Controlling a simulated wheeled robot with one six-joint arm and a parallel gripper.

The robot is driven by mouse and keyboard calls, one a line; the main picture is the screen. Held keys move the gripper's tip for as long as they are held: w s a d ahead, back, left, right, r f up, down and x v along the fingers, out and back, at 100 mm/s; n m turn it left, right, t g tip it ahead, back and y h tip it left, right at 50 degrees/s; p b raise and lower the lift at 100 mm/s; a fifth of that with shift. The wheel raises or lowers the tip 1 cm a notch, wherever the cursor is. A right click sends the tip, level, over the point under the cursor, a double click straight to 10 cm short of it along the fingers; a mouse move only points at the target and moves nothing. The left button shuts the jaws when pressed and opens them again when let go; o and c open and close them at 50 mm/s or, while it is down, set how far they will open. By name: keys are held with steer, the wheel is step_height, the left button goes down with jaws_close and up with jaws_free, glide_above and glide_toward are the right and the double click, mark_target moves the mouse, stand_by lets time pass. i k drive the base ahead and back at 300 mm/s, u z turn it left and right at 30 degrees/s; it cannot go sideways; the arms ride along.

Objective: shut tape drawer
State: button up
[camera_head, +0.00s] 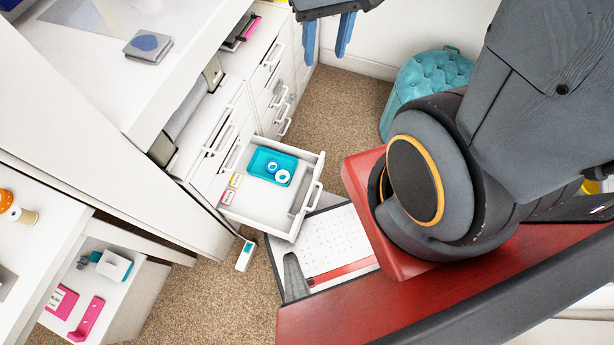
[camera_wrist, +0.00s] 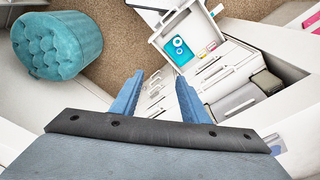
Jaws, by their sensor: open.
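The tape drawer (camera_head: 277,208) is white and stands pulled out from the white cabinet in the head view. It holds a teal tray (camera_head: 259,161) with two tape rolls (camera_head: 277,172) and small pink and yellow boxes (camera_head: 231,188). Its bar handle (camera_head: 311,197) is on the front panel. The open drawer also shows in the wrist view (camera_wrist: 209,22). My gripper (camera_head: 344,50) is at the top of the head view, beyond the drawer and apart from it. Its two blue fingers are spread and empty, and they also show in the wrist view (camera_wrist: 158,98).
A teal tufted stool (camera_head: 432,76) stands by the wall. White cabinets with several shut drawers (camera_head: 222,134) line the left. A small white and teal box (camera_head: 245,256) lies on the carpet beside the open drawer. Carpet (camera_head: 345,105) is free between cabinets and stool.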

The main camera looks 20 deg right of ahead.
mark_target(275, 210)
steer(key=z, duration=0.05)
steer(key=k, duration=0.65)
steer(key=u, duration=0.35)
steer(key=i, duration=0.35)
steer(key=z, duration=0.65)
steer(key=k, duration=1.3)
steer(key=z, duration=0.05)
steer(key=i, duration=0.7)
steer(key=u, duration=0.3)
